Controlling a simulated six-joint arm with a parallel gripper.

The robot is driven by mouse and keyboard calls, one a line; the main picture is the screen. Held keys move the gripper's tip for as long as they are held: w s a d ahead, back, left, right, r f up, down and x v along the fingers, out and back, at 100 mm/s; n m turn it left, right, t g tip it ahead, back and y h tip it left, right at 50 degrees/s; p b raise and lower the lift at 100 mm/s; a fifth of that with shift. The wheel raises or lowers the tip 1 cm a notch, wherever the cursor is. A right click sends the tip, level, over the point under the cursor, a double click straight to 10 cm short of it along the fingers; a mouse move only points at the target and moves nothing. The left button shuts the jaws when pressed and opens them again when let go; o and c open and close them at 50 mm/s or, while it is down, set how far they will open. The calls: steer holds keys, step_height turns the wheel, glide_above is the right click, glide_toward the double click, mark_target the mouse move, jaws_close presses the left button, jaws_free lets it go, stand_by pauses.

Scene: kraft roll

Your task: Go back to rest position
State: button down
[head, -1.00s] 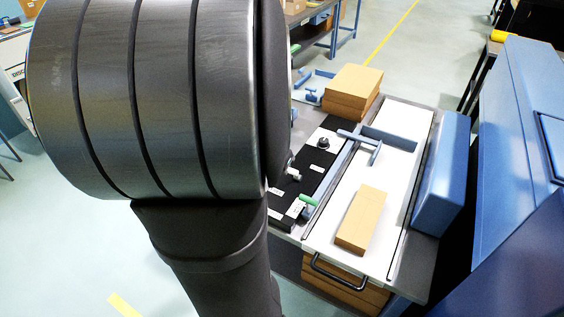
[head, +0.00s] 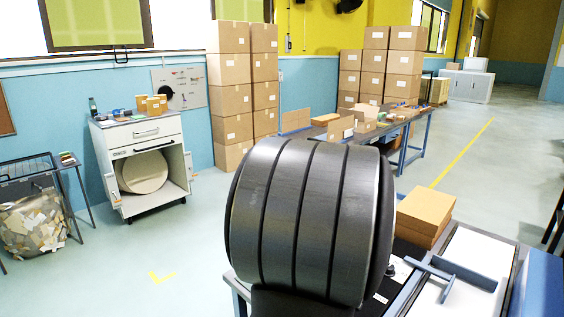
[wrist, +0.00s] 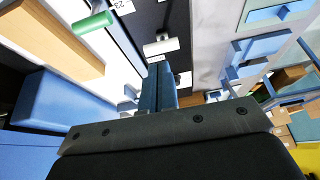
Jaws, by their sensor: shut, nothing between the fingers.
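My gripper (wrist: 160,84) shows in the wrist view with its two blue-grey fingers pressed together and nothing between them. In the head view a large dark ribbed cylinder, part of my arm, fills the lower middle, and my gripper is not visible there.
The workbench with a white bed (head: 478,250) and a kraft stack (head: 425,208) stands at lower right. A white cabinet (head: 140,130), a bin of scraps (head: 32,222) and stacked cartons (head: 230,100) are farther back.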

steer(key=w+d, duration=0.1)
steer(key=w+d+f, duration=0.1)
steer(key=shift+w+d+f, duration=0.1)
steer(key=shift+w+d, duration=0.2)
steer(key=shift+d, duration=0.05)
steer(key=shift+s+a+f, duration=0.2)
steer(key=shift+s+f, duration=0.05)
steer(key=shift+f, duration=0.25)
steer(key=shift+s+a+f, duration=0.15)
steer(key=shift+s+f, duration=0.05)
steer(key=shift+f, duration=0.3)
steer(key=shift+s+a+f, duration=0.2)
steer(key=shift+s+f, duration=0.1)
steer(key=shift+f, duration=0.25)
